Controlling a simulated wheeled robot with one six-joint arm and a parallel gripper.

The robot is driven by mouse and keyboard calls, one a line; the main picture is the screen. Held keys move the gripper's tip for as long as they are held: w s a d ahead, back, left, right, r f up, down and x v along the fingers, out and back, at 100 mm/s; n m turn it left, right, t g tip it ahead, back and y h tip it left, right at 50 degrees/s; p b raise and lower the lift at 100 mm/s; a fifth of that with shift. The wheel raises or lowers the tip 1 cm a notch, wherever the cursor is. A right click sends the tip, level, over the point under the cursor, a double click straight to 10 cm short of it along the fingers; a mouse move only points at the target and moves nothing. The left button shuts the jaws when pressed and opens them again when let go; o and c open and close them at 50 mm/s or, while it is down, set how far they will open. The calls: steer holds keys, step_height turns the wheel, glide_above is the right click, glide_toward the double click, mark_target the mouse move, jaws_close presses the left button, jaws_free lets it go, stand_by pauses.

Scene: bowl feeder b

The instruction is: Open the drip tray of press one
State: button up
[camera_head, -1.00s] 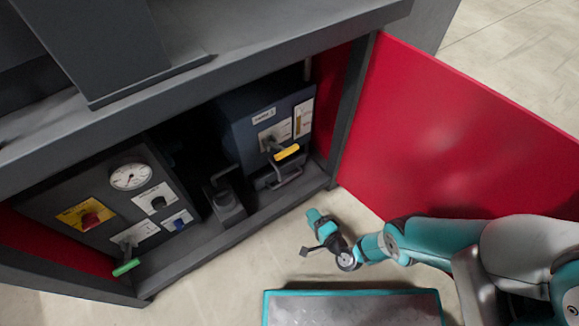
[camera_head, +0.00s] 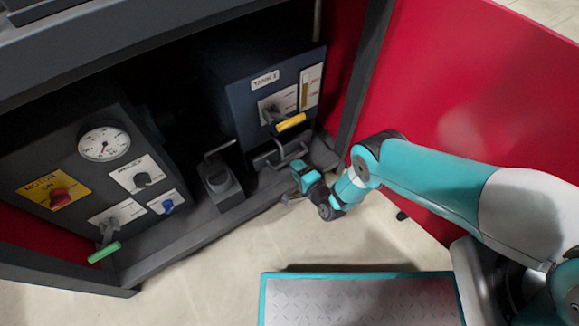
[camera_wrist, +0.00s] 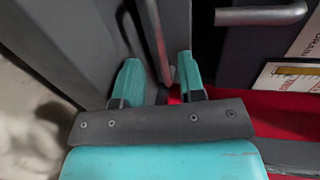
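The drip tray handle (camera_head: 281,150), a grey bent bar, shows at the foot of the dark blue tank unit (camera_head: 240,100), labelled TANK 1. The tray behind it is in shadow, and I cannot tell how far it is pushed in. My gripper (camera_head: 297,175) is just below and right of this handle, by the cabinet's front edge. In the wrist view my gripper (camera_wrist: 159,70) has its two teal fingers apart. A thin grey edge or bar runs between them in the picture; I cannot tell if they touch it. A grey bar (camera_wrist: 260,15) shows beyond the right finger.
A yellow drain lever (camera_head: 291,122) sits just above the tray handle. A grey block with a handle (camera_head: 220,182) stands to its left. A control panel (camera_head: 95,175) is further left. The open red door (camera_head: 470,90) stands at right. A teal-edged plate (camera_head: 360,300) lies in front.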

mark_target(289, 160)
steer(key=b+x, duration=0.3)
steer(key=b, duration=0.2)
steer(key=shift+w+a+f, duration=0.25)
steer(key=shift+f, duration=0.25)
steer(key=shift+w+a+b, duration=0.25)
steer(key=shift+w+b, duration=0.15)
steer(key=shift+b, duration=0.6)
steer(key=shift+w+a+r+b, duration=0.15)
steer(key=shift+w+r+b, duration=0.1)
steer(key=shift+b, duration=0.15)
jaws_close()
